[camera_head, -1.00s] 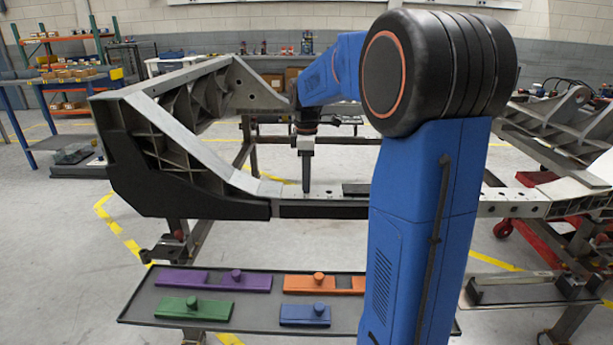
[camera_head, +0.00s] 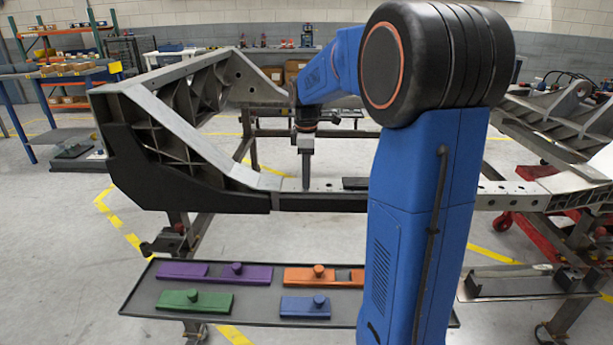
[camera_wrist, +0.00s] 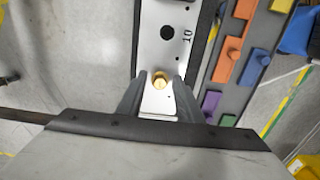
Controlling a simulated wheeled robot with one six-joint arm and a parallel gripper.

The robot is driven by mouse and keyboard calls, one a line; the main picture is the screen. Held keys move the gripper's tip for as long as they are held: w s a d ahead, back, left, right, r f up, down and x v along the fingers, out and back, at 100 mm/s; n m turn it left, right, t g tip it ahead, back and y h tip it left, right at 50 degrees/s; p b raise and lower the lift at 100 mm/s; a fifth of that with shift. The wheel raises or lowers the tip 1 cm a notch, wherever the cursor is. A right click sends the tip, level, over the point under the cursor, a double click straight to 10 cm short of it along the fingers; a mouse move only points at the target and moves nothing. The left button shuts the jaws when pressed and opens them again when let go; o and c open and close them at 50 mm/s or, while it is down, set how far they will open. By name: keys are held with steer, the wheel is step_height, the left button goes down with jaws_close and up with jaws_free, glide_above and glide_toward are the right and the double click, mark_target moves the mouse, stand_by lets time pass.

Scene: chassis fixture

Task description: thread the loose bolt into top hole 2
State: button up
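The loose bolt (camera_wrist: 160,80) is brass-coloured and shows in the wrist view on the pale metal top of the chassis beam (camera_wrist: 161,58). My gripper (camera_wrist: 160,78) has one finger on each side of the bolt, with a narrow gap visible to each. Whether the bolt is in a hole or how deep it sits cannot be told. A dark open hole (camera_wrist: 167,32) lies farther along the beam, beside a printed number. In the head view my gripper (camera_head: 306,186) points straight down at the beam top (camera_head: 330,187); the bolt is too small to see there.
The tall angled frame (camera_head: 165,125) rises left of my gripper. My arm hides part of the beam.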

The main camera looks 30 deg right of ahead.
jaws_close()
steer(key=shift+n, duration=2)
steer(key=shift+r, duration=0.8)
steer(key=shift+r, duration=2.1)
